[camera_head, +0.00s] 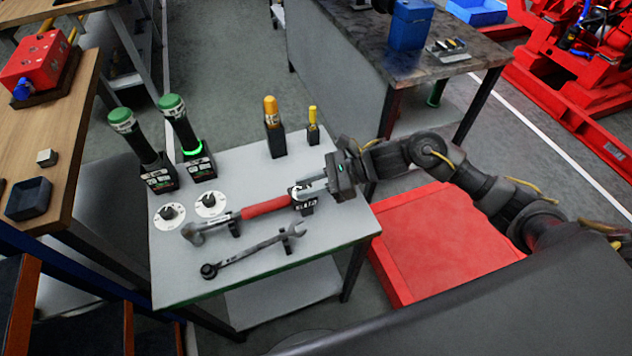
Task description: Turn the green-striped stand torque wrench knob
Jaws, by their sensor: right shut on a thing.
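A torque wrench with a red grip (266,207) lies across the grey table (240,166), its head to the left. It rests on small black supports, and a dark block with white lettering (305,207) stands by its right end. My right gripper (308,189) is shut on the right end of this wrench, where the knob is; the fingers partly hide it. I cannot make out a green stripe on its stand. Two upright black tools with green caps, left (137,140) and right (182,125), stand in black holders at the back left. My left gripper is not in view.
A dark spanner (255,250) lies in front of the wrench. Two white dials (169,214) (211,204) are at the left. Yellow-topped tools (272,125) (313,126) stand at the back. A red box (440,240) is below my right arm.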

